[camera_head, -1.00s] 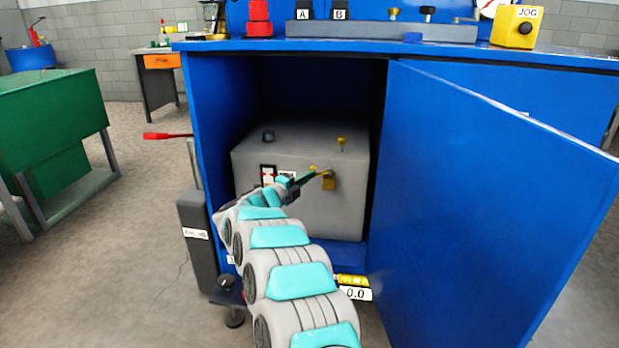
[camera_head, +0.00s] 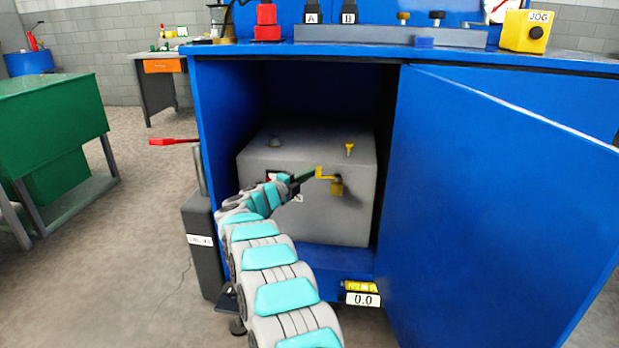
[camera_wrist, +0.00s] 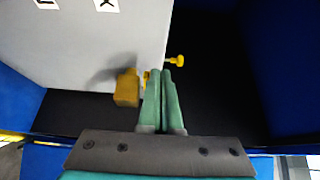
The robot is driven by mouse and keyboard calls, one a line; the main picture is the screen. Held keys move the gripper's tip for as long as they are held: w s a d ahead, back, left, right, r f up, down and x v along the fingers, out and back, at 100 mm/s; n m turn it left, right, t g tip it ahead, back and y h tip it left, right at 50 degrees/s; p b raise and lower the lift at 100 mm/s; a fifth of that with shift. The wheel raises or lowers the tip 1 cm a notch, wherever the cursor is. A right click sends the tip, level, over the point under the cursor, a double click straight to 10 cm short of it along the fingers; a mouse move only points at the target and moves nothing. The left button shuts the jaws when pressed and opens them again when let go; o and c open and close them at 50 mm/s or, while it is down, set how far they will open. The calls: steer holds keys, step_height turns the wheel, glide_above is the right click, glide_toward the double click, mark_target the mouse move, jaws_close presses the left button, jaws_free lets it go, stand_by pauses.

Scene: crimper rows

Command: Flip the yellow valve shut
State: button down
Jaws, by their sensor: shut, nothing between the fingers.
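The yellow valve (camera_head: 337,186) is on the front face of a grey box (camera_head: 310,215) inside the blue cabinet. A yellow upright piece (camera_head: 319,173) shows at its left, partly behind my fingertips. My gripper (camera_head: 309,175) is shut and empty, its tips at the valve's left side in the head view. In the wrist view the closed green fingers (camera_wrist: 162,72) are beside the yellow block (camera_wrist: 127,88) of the valve and cover part of it. I cannot tell whether they touch it.
The open blue door (camera_head: 490,200) stands right of the opening, and the cabinet's left wall (camera_head: 225,130) is close to my arm. A small yellow knob (camera_head: 349,148) is on top of the box; it also shows in the wrist view (camera_wrist: 174,61). A red-handled lever (camera_head: 174,142) sticks out at left.

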steer(key=shift+w, duration=0.65)
stand_by(0.3)
